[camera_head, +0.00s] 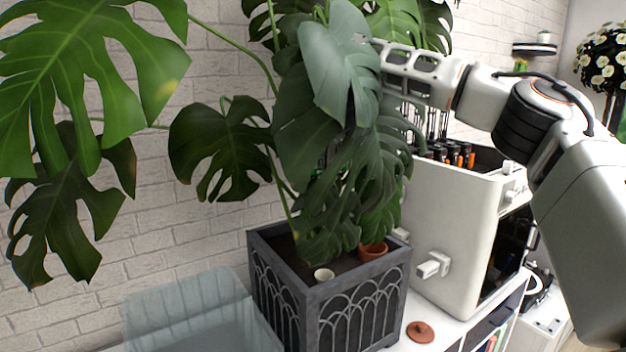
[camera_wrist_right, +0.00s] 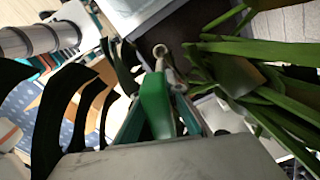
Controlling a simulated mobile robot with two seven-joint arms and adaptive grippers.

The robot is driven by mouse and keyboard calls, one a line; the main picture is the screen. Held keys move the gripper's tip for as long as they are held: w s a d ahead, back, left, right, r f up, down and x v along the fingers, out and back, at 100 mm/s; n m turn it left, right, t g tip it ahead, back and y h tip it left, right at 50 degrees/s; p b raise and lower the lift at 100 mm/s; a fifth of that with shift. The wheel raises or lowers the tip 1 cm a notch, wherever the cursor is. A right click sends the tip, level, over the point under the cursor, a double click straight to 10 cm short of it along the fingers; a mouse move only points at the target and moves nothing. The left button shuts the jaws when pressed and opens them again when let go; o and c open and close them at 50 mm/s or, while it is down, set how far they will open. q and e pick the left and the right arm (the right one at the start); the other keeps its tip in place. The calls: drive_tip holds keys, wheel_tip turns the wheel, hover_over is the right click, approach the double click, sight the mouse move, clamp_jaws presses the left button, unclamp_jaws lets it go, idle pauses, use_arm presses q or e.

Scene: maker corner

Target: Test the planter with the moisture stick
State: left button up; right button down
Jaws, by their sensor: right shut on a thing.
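The planter (camera_head: 325,305) is a dark grey square box with arched tracery on its sides. It holds dark soil and a large monstera (camera_head: 340,70). My right arm reaches in from the right, and leaves hide its gripper in the head view. In the right wrist view my right gripper (camera_wrist_right: 166,95) is shut on a green-handled thing, seemingly the moisture stick (camera_wrist_right: 155,105). Its pale end with a small ring points towards dark soil (camera_wrist_right: 195,40). I cannot tell whether it touches the soil. My left gripper is out of view.
A terracotta disc (camera_head: 420,332) lies on the white surface. A translucent bin (camera_head: 195,312) stands left, and a white cabinet (camera_head: 445,235) with orange-black tools right. Leaves crowd my right arm.

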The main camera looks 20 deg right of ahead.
sight(324, 221)
wheel_tip(324, 221, down, 3)
drive_tip(key=shift+f, duration=1.85)
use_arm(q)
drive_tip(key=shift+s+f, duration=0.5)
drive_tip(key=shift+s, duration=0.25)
use_arm(e)
drive_tip(key=shift+f, duration=0.1)
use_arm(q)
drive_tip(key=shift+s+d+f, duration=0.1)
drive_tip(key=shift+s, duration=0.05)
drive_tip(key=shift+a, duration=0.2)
use_arm(e)
drive_tip(key=shift+a+f, duration=0.15)
drive_tip(key=shift+f, duration=0.1)
